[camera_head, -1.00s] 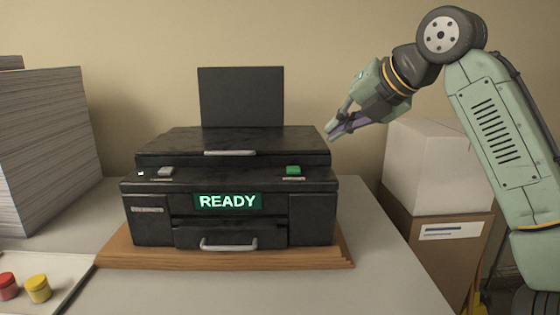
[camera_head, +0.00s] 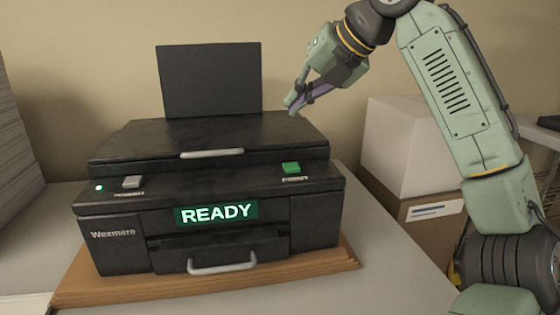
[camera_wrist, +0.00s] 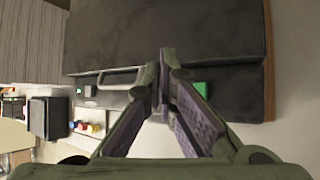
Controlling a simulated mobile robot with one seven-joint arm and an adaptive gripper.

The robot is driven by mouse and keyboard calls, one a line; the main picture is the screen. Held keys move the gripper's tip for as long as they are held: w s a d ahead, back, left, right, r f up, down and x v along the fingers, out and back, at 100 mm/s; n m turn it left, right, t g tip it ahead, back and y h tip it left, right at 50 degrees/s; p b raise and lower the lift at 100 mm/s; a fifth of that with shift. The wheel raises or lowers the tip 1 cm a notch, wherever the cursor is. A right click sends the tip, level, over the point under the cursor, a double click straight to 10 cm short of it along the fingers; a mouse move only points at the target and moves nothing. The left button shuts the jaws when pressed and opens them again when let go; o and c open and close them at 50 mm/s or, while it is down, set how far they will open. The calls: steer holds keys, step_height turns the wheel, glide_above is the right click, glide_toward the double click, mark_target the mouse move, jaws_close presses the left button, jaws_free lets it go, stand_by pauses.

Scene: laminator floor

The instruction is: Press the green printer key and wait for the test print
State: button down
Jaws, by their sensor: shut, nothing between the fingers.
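The black printer (camera_head: 245,207) stands on a wooden board and its front display reads READY. The green key (camera_head: 291,168) is on the right of its top front ledge; a grey key (camera_head: 131,182) is on the left. My gripper (camera_head: 291,107) is shut and empty, above and behind the green key, near the right rear of the lid. In the wrist view, my gripper's fingertips (camera_wrist: 166,52) meet over the printer's lid, and the green key (camera_wrist: 201,89) shows just right of the fingers, partly hidden by them.
The wooden board (camera_head: 310,268) extends past the printer's front. A white box (camera_head: 400,150) on a brown carton (camera_head: 432,225) stands at the right. A tall paper stack (camera_head: 15,150) is at the left. The upright black panel (camera_head: 210,80) rises behind the lid.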

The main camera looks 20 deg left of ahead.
steer(key=shift+f, duration=0.1)
stand_by(0.4)
steer(key=b, duration=0.6)
glide_above(295, 164)
step_height(295, 164, down, 7)
steer(key=shift+r, duration=0.1)
steer(key=shift+f, duration=0.85)
steer(key=shift+f, duration=0.15)
steer(key=shift+f, duration=0.3)
